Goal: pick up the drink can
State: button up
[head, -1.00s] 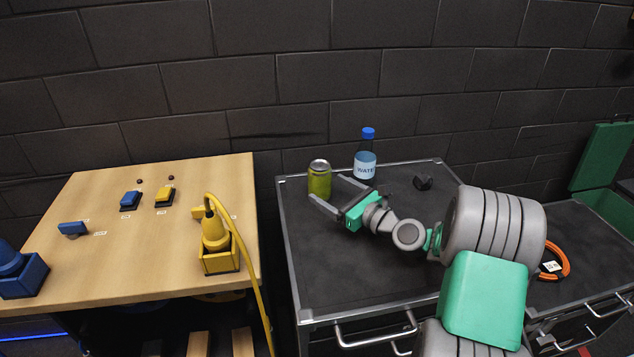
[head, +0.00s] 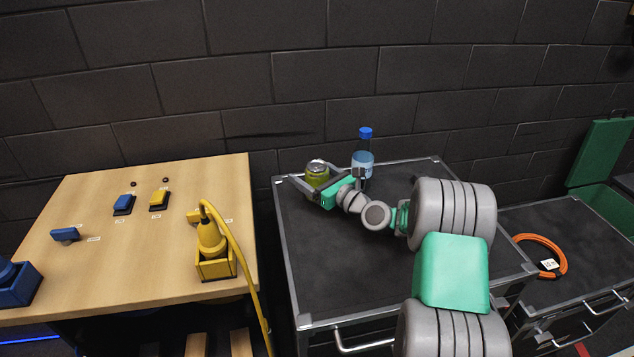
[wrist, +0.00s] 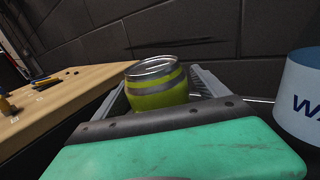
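The drink can (head: 317,177) is yellow-green with a silver top and stands upright near the back left corner of the dark cart top. My gripper (head: 312,170) is at the can, with one finger on each side of it. In the wrist view the can (wrist: 157,90) sits between the two grey fingers, which are spread apart; a narrow gap seems to show beside it. The gripper's palm hides the can's lower part there.
A water bottle (head: 363,160) with a blue cap stands just right of the can, close to my gripper. A wooden table (head: 130,255) with buttons and a yellow holder (head: 214,266) is at the left. An orange cable coil (head: 541,257) lies at the right.

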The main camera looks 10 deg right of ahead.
jog(key=c, duration=1.3)
